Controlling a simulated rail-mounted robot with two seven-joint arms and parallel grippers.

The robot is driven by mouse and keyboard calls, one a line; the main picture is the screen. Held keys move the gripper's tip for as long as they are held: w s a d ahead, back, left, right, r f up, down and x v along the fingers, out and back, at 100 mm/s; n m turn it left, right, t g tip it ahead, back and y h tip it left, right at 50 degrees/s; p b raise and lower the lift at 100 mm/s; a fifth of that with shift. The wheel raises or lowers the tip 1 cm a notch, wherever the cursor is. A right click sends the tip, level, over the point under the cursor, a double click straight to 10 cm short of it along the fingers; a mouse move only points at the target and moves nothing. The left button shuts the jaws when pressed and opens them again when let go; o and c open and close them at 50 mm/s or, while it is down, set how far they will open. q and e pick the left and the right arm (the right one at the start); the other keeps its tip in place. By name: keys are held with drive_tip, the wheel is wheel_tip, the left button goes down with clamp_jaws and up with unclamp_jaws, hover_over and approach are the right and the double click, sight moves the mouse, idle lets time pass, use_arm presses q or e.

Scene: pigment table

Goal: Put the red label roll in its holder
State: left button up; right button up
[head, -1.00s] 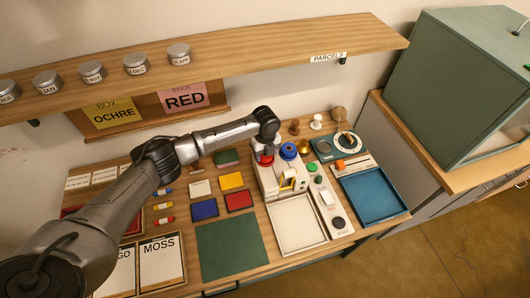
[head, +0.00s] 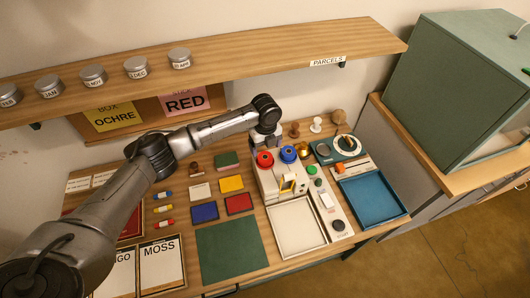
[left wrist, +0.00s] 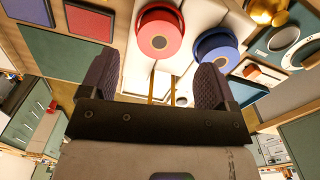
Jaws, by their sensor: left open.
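The red label roll (head: 264,159) sits at the back of the white holder (head: 268,182), left of a blue roll (head: 288,154). Its round face and pale core show in the left wrist view (left wrist: 159,38), against the white body. I cannot tell exactly how deep it is seated. My left gripper (head: 264,143) is just behind and above the red roll, apart from it. In the left wrist view the two dark fingers (left wrist: 155,85) are spread wide with nothing between them. My right gripper is in neither view.
Stamps with knobs (head: 316,125) stand behind the holder. A white tray (head: 297,228) lies in front and a blue tray (head: 372,198) to the right. Coloured pads (head: 205,211) and a green mat (head: 230,250) lie left. A shelf with tins (head: 180,58) overhangs the back.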

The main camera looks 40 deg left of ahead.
sight(265, 156)
use_arm(q)
wheel_tip(265, 156, up, 6)
idle(0.4)
